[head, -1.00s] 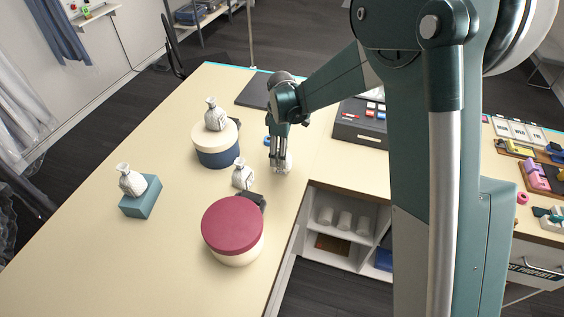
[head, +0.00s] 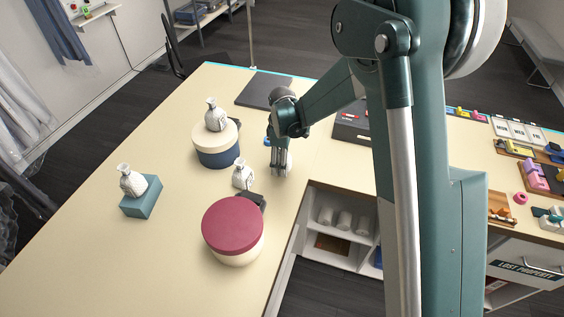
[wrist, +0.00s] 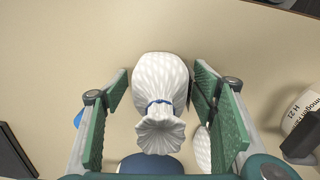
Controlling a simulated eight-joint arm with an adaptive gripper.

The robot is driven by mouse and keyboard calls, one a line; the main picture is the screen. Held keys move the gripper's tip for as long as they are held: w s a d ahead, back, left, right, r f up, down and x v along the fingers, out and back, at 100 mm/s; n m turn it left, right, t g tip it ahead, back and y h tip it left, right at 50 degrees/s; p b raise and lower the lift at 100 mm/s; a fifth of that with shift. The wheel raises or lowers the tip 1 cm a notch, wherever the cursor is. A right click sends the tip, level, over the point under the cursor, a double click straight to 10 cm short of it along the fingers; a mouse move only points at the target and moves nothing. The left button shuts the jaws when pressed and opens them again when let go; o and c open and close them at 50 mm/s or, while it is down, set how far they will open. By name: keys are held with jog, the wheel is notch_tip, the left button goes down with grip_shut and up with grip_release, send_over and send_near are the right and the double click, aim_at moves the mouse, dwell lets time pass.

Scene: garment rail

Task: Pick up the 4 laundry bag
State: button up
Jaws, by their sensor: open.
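A white laundry bag with a blue tie (wrist: 160,85) stands between the green finger pads in the wrist view. My gripper (head: 280,170) is open and lowered around this bag, one finger on each side. In the head view the fingers mostly hide it. A second white bag (head: 242,174) stands on the table just left of my gripper; part of it shows beside the right finger in the wrist view (wrist: 203,150). A third bag (head: 215,115) sits on a navy and cream round box (head: 217,156). A fourth bag (head: 132,182) sits on a teal box (head: 141,204).
A round box with a red lid (head: 233,226) stands in front of my gripper, with a dark object (head: 253,200) beside it. A dark flat panel (head: 264,91) lies behind. The table's edge and an open shelf (head: 340,225) are to the right. The table's front left is clear.

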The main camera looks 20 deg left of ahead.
jog(key=shift+c, duration=0.3)
jog(key=c, duration=1)
jog(key=shift+r, duration=5)
